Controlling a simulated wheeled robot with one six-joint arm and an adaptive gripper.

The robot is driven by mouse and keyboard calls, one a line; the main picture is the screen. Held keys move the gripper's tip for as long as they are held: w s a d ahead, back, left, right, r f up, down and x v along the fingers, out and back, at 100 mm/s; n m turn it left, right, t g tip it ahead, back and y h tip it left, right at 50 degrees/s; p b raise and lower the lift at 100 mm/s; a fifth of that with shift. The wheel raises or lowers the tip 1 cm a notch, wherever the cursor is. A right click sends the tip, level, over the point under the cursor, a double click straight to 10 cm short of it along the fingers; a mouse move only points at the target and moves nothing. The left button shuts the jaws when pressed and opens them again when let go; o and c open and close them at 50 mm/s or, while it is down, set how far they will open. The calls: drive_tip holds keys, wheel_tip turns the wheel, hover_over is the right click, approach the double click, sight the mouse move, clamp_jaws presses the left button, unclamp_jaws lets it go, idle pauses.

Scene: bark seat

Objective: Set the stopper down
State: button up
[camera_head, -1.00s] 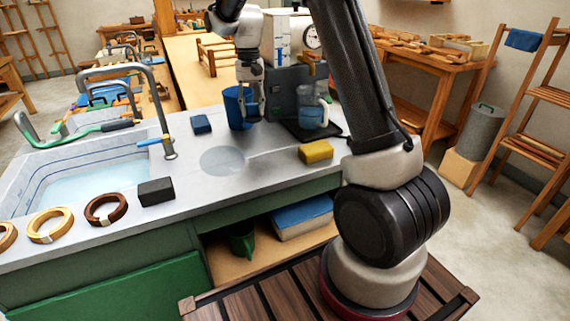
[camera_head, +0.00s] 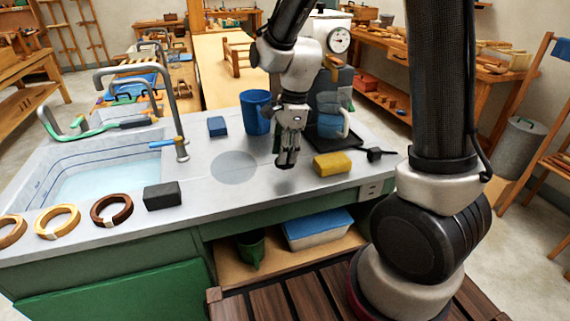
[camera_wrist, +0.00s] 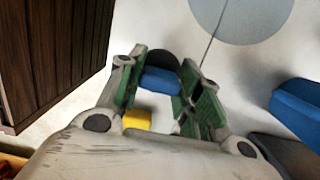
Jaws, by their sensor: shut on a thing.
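My gripper (camera_head: 287,162) hangs over the grey counter (camera_head: 215,195), between the grey round patch (camera_head: 233,168) and the yellow block (camera_head: 332,164). In the wrist view my gripper (camera_wrist: 160,90) is shut on the stopper (camera_wrist: 160,81), which looks blue with a dark round end. In the head view the fingers mostly hide it. The round patch also shows at the top of the wrist view (camera_wrist: 240,12), apart from the fingers. The gap between stopper and counter is hard to judge.
A blue cup (camera_head: 256,112), a clear jug (camera_head: 331,121) on a dark tray (camera_head: 350,143) and a small blue block (camera_head: 217,126) stand behind. A small black object (camera_head: 374,153) lies right. A dark block (camera_head: 161,196), rings (camera_head: 111,210) and the sink (camera_head: 95,182) are left.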

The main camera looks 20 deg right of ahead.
drive_tip(key=shift+f, duration=2)
drive_tip(key=shift+f, duration=0.15)
drive_tip(key=o, duration=1.1)
wheel_tip(320, 180, up, 11)
drive_tip(key=d, duration=0.2)
drive_tip(key=s+d+r+n+t, duration=0.1)
drive_tip(key=s+d+r+n, duration=0.2)
drive_tip(key=s+n, duration=0.3)
drive_tip(key=s+d+r+n+t+h, duration=0.1)
drive_tip(key=s+d+r+n, duration=0.3)
drive_tip(key=s+d+n, duration=0.1)
drive_tip(key=s+d+r+n+t, duration=0.2)
drive_tip(key=s+d+r+n, duration=0.1)
drive_tip(key=s+n, duration=0.4)
drive_tip(key=shift+s+d+r+h, duration=0.15)
drive_tip(key=shift+s+d+h, duration=0.1)
drive_tip(key=shift+d, duration=0.2)
drive_tip(key=shift+s+d+r+h, duration=0.15)
drive_tip(key=shift+s+d, duration=0.1)
drive_tip(key=shift+d, duration=0.2)
